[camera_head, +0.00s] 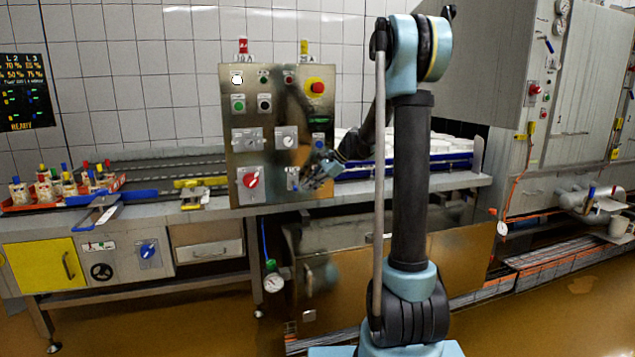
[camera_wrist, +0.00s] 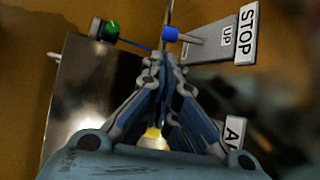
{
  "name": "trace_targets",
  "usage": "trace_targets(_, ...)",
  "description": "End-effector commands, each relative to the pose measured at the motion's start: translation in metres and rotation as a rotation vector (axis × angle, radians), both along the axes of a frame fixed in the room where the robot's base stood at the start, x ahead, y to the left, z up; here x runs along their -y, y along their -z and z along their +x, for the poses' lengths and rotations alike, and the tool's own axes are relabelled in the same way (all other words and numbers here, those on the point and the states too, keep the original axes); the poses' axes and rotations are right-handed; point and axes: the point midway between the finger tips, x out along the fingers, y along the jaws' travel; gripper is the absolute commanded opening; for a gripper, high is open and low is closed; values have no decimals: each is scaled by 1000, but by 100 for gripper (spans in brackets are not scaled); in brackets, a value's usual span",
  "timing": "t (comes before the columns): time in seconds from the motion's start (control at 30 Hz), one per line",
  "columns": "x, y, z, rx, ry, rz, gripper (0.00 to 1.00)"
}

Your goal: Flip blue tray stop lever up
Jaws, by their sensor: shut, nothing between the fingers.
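In the wrist view a small lever with a blue knob (camera_wrist: 171,34) lies across the top middle. Its grey stem runs right to a plate marked UP and STOP (camera_wrist: 232,38). My gripper (camera_wrist: 165,60) is shut and empty, with its fingertips just below the blue knob in the picture. I cannot tell whether they touch it. In the head view my gripper (camera_head: 318,172) is at the lower right of the grey control panel (camera_head: 272,113).
A green knob (camera_wrist: 112,28) is left of the blue one in the wrist view. The panel carries a red rotary switch (camera_head: 251,180) and a red emergency button (camera_head: 317,87). A conveyor with white moulds (camera_head: 440,143) and a blue rail runs behind my arm.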

Motion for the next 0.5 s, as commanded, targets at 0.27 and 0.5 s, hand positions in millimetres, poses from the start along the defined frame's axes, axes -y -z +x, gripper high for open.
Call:
trace_targets(0.27, -18, 20, 4, 0, -1, -1, 0)
trace_targets(0.5, -20, 22, 5, 0, 0, 0, 0)
